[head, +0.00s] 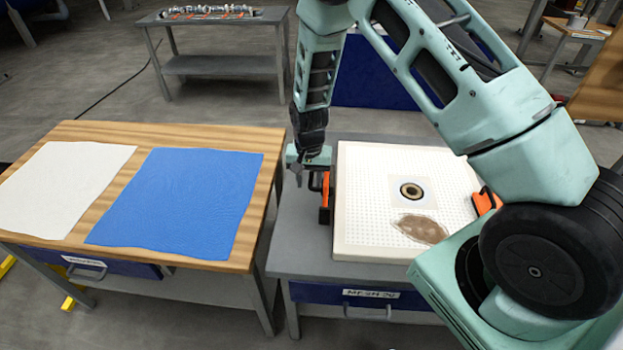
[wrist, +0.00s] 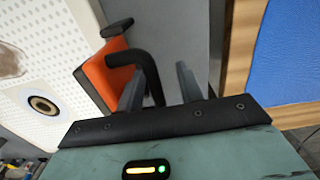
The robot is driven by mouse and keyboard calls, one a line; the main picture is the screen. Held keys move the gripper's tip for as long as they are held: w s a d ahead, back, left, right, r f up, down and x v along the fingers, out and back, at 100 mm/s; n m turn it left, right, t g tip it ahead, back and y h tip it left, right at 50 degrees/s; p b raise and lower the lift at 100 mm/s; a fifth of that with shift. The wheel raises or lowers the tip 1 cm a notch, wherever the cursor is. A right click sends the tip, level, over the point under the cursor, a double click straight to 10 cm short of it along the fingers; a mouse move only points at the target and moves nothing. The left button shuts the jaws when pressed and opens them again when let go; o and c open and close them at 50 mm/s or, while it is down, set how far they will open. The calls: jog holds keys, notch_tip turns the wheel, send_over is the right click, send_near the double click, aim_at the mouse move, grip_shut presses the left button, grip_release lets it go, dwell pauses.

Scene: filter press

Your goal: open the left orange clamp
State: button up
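The left orange clamp (head: 325,200) sits at the left edge of the white perforated filter plate (head: 360,236), partly hidden by my gripper in the head view. In the wrist view the clamp (wrist: 106,76) is an orange block with a bent black handle (wrist: 150,72). My gripper (head: 311,180) is right at the clamp's far end, pointing down. In the wrist view my gripper (wrist: 158,84) is open, its two grey fingers apart. The lower part of the handle shows between the fingers there; I cannot tell whether it touches either finger.
A second orange clamp (head: 484,201) is at the plate's right edge, partly behind my arm. The plate lies on a grey bench (head: 300,245). To the left is a wooden table (head: 128,173) with a white cloth (head: 62,185) and a blue cloth (head: 185,200).

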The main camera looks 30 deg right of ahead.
jog(key=shift+s+d+r+p, duration=0.1)
jog(key=shift+r+p, duration=2.65)
jog(key=shift+r, duration=1.3)
jog(key=s+a+r+n+y+b, duration=0.2)
jog(key=s+a+r+n+b, duration=0.45)
jog(key=s+a+r, duration=0.55)
jog(key=s+a+n+b, duration=0.1)
jog(key=s+n, duration=0.3)
jog(key=s, duration=0.5)
jog(key=s+a+r+n+h+b, duration=0.1)
jog(key=s+a+n+b, duration=0.1)
jog(key=s, duration=0.7)
jog(key=shift+s+a+r+n+b, duration=0.15)
jog(key=shift+a+r+n+b, duration=0.25)
jog(key=shift+n, duration=0.65)
